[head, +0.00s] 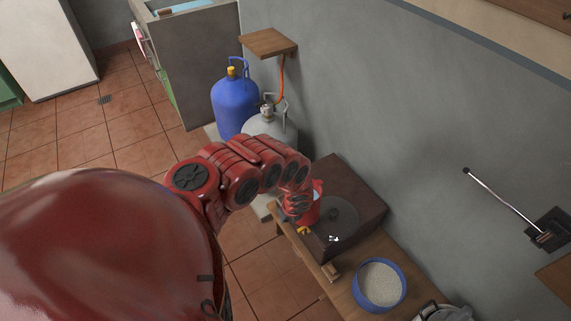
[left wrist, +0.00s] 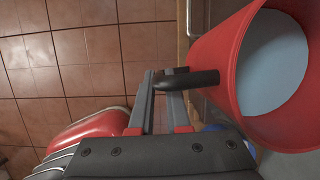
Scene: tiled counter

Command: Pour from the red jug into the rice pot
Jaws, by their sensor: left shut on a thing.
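The red jug (head: 312,208) is at the far left end of the counter, partly hidden by my arm in the head view. In the left wrist view the red jug (left wrist: 229,62) shows its open mouth and pale blue-grey inside. My left gripper (left wrist: 166,76) is shut on the jug's black handle (left wrist: 203,79); it also shows in the head view (head: 297,208). I cannot tell whether the jug touches the counter. The rice pot (head: 357,290) is a round blue pot with pale grains in it, to the right of and nearer than the jug. My right gripper is out of view.
A dark brown box (head: 362,197) with a round dark disc (head: 334,222) on top stands beside the jug. A metal pot (head: 446,312) is at the bottom edge. A grey wall backs the counter. Blue (head: 236,105) and grey gas cylinders stand beyond.

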